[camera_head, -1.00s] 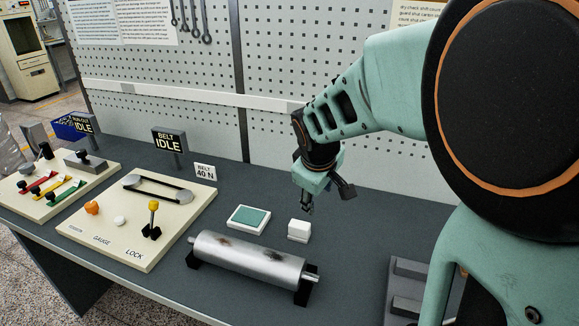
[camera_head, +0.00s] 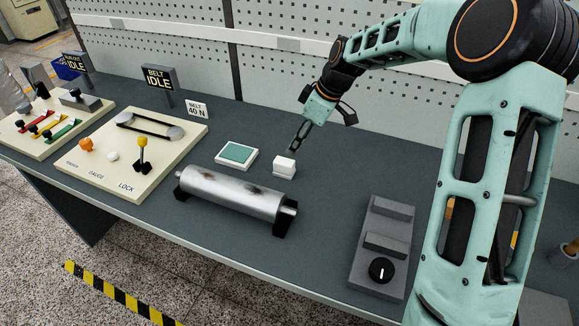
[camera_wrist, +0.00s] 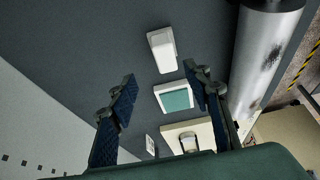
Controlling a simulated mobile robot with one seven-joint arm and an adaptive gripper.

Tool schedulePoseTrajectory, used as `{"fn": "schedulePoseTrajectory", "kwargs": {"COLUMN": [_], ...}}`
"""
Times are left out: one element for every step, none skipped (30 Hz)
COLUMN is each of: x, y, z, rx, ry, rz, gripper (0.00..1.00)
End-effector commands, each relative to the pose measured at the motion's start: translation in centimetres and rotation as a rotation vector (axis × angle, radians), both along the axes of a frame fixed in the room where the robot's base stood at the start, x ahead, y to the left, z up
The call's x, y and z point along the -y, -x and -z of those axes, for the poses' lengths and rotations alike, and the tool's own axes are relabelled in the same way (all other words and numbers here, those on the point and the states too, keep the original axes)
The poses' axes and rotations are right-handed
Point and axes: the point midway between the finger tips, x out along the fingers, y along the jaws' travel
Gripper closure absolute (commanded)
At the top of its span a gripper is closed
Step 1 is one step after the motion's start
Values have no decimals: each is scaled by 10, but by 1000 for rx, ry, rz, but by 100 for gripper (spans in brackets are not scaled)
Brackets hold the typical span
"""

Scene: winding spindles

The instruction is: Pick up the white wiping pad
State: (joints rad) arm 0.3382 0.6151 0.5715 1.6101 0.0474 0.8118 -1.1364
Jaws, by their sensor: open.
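The white wiping pad (camera_head: 284,166) is a small white block on the dark bench, just behind the right end of a metal roller. In the wrist view the white pad (camera_wrist: 162,50) lies beyond the fingertips, roughly in line with the gap between them. My gripper (camera_head: 294,150) points down at the bench, its tips just above and behind the pad in the head view. The wrist view shows my gripper (camera_wrist: 161,76) with its two dark fingers apart and nothing between them. Whether a finger touches the pad cannot be told.
A white tray with a teal inset (camera_head: 237,154) sits left of the pad. The smudged metal roller (camera_head: 235,192) lies in front on black supports. A cream belt board (camera_head: 128,170) stands left, a grey knob box (camera_head: 382,250) right. A pegboard (camera_head: 330,50) rises behind.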

Motion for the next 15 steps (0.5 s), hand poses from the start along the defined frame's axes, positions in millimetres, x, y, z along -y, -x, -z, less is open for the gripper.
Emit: {"fn": "schedulePoseTrajectory", "kwargs": {"x": [-5,-7,-9,-11,-12,-14,-15,-15,-16,-17,-17,-19,-21,-23,-26], "y": [1,0,-1,-1,-2,-3,-3,-3,-4,-4,-4,-3,-2,-2,-1], "z": [9,14,20,25,29,33,35,38,40,42,43,46,49,52,58], "rx": [-6,-6,-5,-6,-5,-4,-3,-4,-3,-3,-3,-4,-4,-5,-5], "ry": [-2,-1,0,0,0,1,2,2,2,2,2,2,2,1,1], "rz": [-4,-4,-3,-3,-3,-2,-2,-1,-1,-1,-1,-1,-2,-3,-3], "gripper": [55,55,55,55,55,55,55,55,55,55,55,55,55,55,55]}}
